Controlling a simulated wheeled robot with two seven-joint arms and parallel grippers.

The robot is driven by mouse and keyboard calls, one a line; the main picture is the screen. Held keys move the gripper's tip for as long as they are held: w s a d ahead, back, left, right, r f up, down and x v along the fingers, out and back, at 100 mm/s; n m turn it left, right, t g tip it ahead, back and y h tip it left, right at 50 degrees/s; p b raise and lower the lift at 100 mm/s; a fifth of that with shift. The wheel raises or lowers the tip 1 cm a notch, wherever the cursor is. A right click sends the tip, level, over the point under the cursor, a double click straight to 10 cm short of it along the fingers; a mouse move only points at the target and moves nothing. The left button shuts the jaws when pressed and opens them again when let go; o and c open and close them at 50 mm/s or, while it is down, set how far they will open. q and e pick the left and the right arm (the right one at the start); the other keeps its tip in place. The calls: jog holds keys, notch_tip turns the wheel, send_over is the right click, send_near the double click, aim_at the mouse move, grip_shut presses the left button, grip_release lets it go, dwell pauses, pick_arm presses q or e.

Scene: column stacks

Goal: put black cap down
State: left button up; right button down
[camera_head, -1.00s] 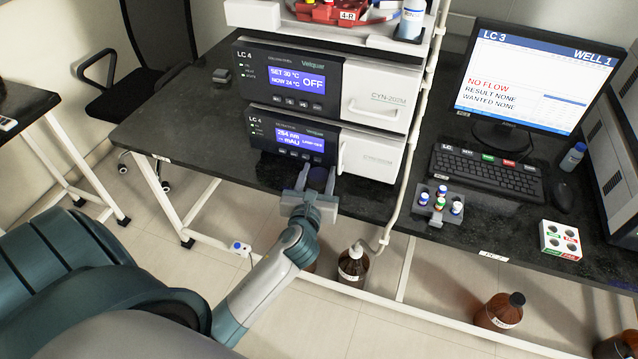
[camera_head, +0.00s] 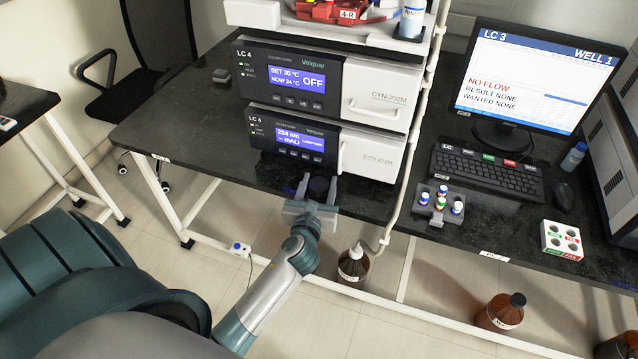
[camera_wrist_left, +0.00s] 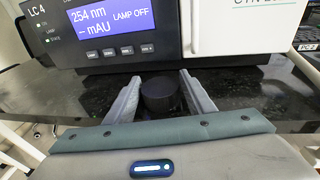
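The black cap (camera_head: 318,184) is a short dark cylinder on the black bench top, close to the front edge and below the lower LC 4 unit. My left gripper (camera_head: 318,182) reaches in from the front with one finger on each side of it. In the left wrist view the black cap (camera_wrist_left: 159,95) appears upright between the spread fingers, with a gap showing beside it. The gripper looks open around it. Whether the cap's underside touches the bench is hard to see. My right gripper is out of view.
Two stacked LC 4 units (camera_head: 325,85) stand just behind the cap. A white post and tube (camera_head: 411,180) rise to the right. A rack of small vials (camera_head: 438,203) sits farther right. A brown bottle (camera_head: 353,267) stands below the bench edge.

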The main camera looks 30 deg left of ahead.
pick_arm(q)
jog(key=shift+o, duration=0.7)
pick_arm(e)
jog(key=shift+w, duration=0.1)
pick_arm(q)
jog(key=shift+r, duration=0.1)
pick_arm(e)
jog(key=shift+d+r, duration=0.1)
pick_arm(q)
jog(key=shift+s+d, duration=0.2)
jog(key=shift+s, duration=0.2)
jog(key=v, duration=1.1)
jog(key=shift+b, duration=0.45)
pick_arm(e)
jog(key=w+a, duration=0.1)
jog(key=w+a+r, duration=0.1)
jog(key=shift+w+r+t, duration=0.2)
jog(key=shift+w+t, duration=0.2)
pick_arm(q)
jog(key=shift+r, duration=0.1)
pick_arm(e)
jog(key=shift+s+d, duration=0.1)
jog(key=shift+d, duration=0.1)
